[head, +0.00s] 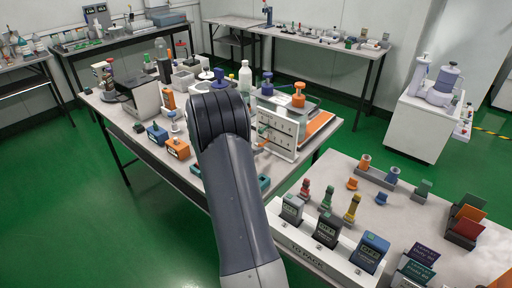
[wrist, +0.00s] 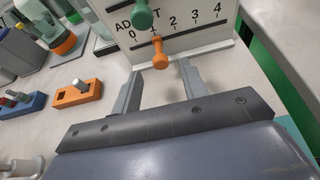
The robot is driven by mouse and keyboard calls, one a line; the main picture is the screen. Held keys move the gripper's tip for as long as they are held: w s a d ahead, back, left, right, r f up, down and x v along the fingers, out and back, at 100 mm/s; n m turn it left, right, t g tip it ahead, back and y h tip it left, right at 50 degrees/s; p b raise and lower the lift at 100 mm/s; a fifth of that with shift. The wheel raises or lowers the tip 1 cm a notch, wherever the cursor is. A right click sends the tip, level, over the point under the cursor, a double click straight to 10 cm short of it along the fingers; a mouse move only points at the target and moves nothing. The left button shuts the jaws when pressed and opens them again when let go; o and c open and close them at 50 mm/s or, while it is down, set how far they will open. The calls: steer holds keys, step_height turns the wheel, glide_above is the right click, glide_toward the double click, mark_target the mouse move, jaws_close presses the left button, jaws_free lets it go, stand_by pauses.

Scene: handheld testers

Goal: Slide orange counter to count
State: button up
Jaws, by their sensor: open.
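The white counter board (wrist: 205,28) stands upright in front of my gripper in the wrist view, with a printed scale from 0 to 4. The orange counter (wrist: 159,54) is a rounded knob sticking out below the scale, close to the 1 mark. A green counter (wrist: 142,16) sits above it and covers part of the lettering. My gripper (wrist: 160,69) is open, its fingertips apart to either side of the orange counter's end and just short of it. In the head view the board (head: 284,125) shows right of my arm, which hides the gripper.
An orange block (wrist: 78,94) and a blue block (wrist: 22,105) lie on the bench left of the gripper. A jar with an orange band (wrist: 62,42) stands behind them. In the head view a second table (head: 440,225) at right carries testers and coloured pegs.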

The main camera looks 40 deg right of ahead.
steer(key=v, duration=0.8)
steer(key=shift+a, duration=0.1)
steer(key=x, duration=1.1)
steer(key=shift+w+r+p, duration=0.2)
steer(key=shift+p, duration=0.35)
steer(key=shift+a+r, duration=0.1)
steer(key=shift+a, duration=0.6)
